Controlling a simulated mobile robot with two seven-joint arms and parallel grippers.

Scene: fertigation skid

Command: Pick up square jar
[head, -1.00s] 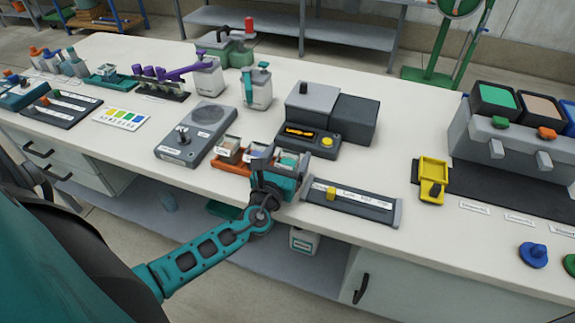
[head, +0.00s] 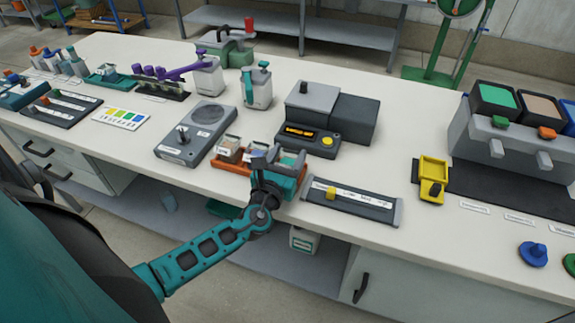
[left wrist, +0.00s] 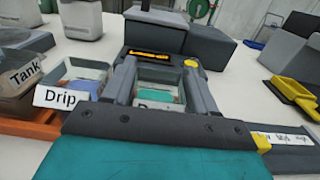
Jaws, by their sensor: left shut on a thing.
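A square clear jar with teal contents (left wrist: 157,95) is between the fingers of my left gripper (left wrist: 160,85). The fingers are shut on its two sides, and the gripper body hides most of its front label. In the head view the same jar (head: 291,160) is at the right part of the orange tray (head: 236,168), with my left gripper (head: 278,165) on it. I cannot tell whether it is clear of the tray. A jar labelled Drip (left wrist: 85,80), with blue contents, stands just left of the gripper. A jar labelled Tank (left wrist: 22,70), with brown contents, is further left. My right gripper is not in view.
A dark grey device with a yellow knob (head: 325,141) stands close behind the jars. A slider panel (head: 352,203) lies to the right, near the bench's front edge. A grey stirrer plate (head: 197,134) is to the left. A yellow scoop-like tray (head: 432,178) lies further right.

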